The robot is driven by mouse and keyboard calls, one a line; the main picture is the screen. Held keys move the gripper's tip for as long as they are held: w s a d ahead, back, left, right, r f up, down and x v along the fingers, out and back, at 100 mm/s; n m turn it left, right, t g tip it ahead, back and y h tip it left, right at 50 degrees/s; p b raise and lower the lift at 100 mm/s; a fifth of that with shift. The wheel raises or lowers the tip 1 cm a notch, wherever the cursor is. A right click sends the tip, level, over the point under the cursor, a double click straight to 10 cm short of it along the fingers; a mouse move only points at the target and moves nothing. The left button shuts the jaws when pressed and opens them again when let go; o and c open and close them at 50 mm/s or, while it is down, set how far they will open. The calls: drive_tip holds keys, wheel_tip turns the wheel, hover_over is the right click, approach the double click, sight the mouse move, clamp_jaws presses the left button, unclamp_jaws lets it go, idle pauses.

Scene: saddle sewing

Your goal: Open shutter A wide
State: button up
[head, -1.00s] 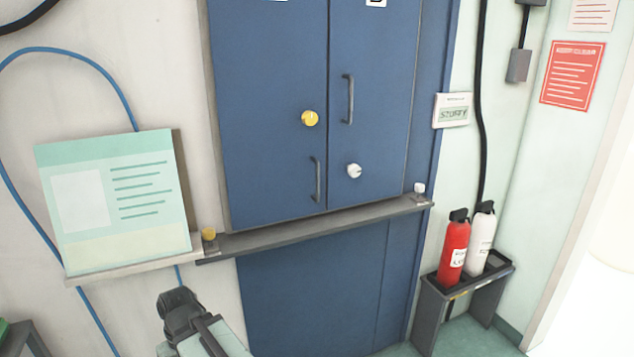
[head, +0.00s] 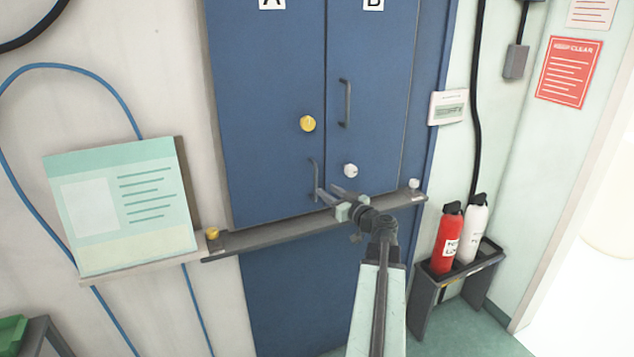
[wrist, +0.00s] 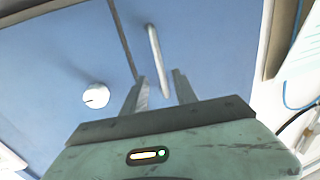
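Shutter A (head: 262,90) is the left blue door under the letter A and stands shut. Its grey bar handle (head: 313,178) is upright near the lower right edge; it also shows in the wrist view (wrist: 154,55). A yellow knob (head: 307,124) sits above that handle. My gripper (head: 328,191) is open, with its fingertips close to the handle's lower end. In the wrist view the handle lies in line with the gap between the fingers (wrist: 160,85); I cannot tell whether they reach around it.
Shutter B (head: 365,60) is shut, with its own handle (head: 345,103) and a white knob (head: 351,170). A grey ledge (head: 270,234) runs below the shutters. A teal board (head: 120,205) is at left. A red extinguisher (head: 447,240) and a white one (head: 473,230) stand at right.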

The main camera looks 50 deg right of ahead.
hover_over(316, 200)
drive_tip(key=shift+w+d, duration=0.2)
drive_tip(key=shift+w, duration=0.1)
clamp_jaws()
idle(1.2)
